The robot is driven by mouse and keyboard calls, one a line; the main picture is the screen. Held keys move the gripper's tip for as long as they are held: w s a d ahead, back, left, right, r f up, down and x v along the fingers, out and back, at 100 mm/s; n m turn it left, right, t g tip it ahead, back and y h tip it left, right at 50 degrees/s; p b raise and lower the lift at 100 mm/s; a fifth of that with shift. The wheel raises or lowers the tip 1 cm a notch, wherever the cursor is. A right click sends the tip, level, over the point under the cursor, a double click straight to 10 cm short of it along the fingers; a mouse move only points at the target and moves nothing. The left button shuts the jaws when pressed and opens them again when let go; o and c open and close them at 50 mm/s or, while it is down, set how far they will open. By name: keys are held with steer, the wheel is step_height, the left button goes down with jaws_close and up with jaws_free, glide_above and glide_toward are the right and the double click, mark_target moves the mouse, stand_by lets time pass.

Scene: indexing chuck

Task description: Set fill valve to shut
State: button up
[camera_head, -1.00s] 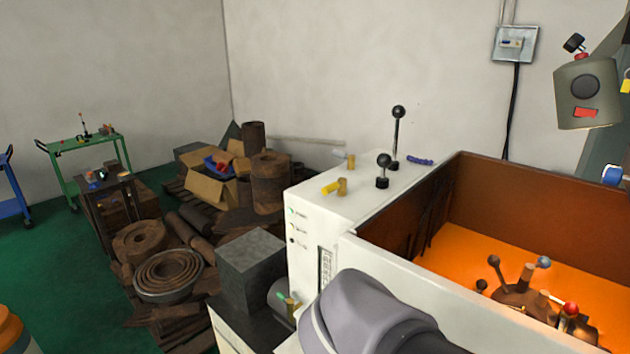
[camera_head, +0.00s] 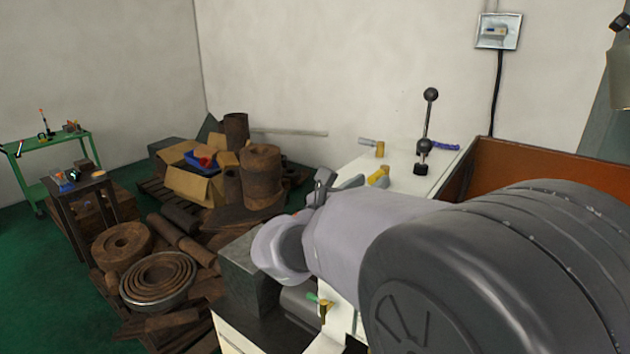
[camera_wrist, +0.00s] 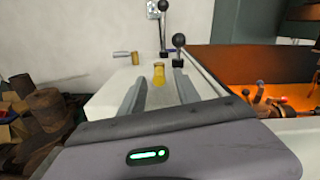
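Several small valves show, and I cannot tell which is the fill valve. A yellow-handled valve (camera_head: 379,176) stands on the white machine top (camera_head: 402,182). In the wrist view this yellow valve (camera_wrist: 158,72) appears between and beyond my fingertips, its handle seen nearly end-on. A brass valve with a sideways handle (camera_head: 372,147) is farther back; it also shows in the wrist view (camera_wrist: 127,57). A green-handled valve (camera_head: 320,304) is on the machine's near side. My gripper (camera_wrist: 160,86) is open and empty, its fingers pointing toward the yellow valve. My arm hides part of the machine.
A black-knobbed lever (camera_wrist: 178,46) and a taller one (camera_wrist: 160,14) stand close behind the yellow valve. The orange-floored tray (camera_wrist: 240,70) lies to the right. Rusty scrap and a cardboard box (camera_head: 190,184) lie at left. A grey block (camera_head: 238,268) is beside the machine.

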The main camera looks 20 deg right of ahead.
steer(key=shift+x, duration=1.8)
jaws_close()
